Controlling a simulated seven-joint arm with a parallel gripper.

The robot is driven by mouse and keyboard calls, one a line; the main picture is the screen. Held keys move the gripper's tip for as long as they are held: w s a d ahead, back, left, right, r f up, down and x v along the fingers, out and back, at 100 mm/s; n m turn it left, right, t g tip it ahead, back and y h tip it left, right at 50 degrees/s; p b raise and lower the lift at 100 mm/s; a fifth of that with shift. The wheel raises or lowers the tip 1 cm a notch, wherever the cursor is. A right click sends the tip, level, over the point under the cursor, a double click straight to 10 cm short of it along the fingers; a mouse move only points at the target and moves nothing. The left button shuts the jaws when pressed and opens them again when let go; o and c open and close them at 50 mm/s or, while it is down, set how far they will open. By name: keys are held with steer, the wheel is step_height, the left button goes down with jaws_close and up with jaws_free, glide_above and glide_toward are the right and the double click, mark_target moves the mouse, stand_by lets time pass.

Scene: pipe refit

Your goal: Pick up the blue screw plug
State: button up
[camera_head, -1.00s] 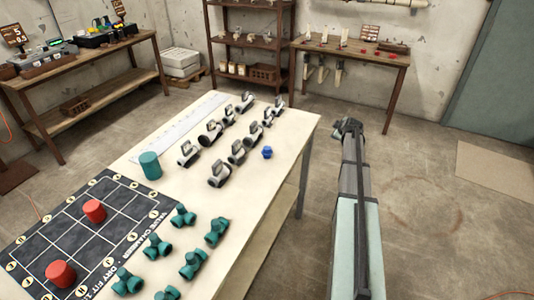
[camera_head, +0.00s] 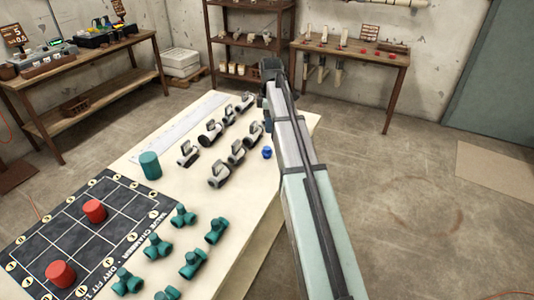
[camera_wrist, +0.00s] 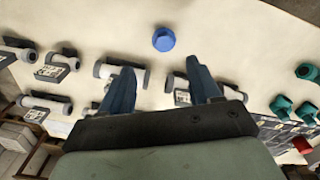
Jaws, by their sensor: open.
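The blue screw plug (camera_head: 267,153) stands on the cream table near its right edge, beside the grey valve fittings. In the wrist view the plug (camera_wrist: 164,39) lies beyond the fingertips, roughly centred between them, with bare table around it. My gripper (camera_wrist: 160,75) is open and empty, its two dark blue fingers apart. In the head view my arm reaches over the table's right side, and its end hides the far right corner; the fingers cannot be made out there.
Several grey valve fittings (camera_head: 219,175) stand in rows left of the plug. Teal fittings (camera_head: 216,230), a teal cylinder (camera_head: 150,165) and a dark grid mat (camera_head: 75,222) with red cylinders (camera_head: 94,211) are nearer. The table (camera_head: 236,207) is bare just in front of the plug.

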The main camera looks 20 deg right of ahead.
mark_target(268, 148)
steer(key=f, duration=0.7)
steer(key=shift+s+a+f, duration=0.25)
steer(key=shift+a, duration=0.15)
steer(key=shift+w+d+f, duration=0.1)
steer(key=shift+f, duration=1.4)
steer(key=shift+w+d+f, duration=0.1)
steer(key=shift+f, duration=1.35)
steer(key=shift+c, duration=0.3)
steer(key=c, duration=0.8)
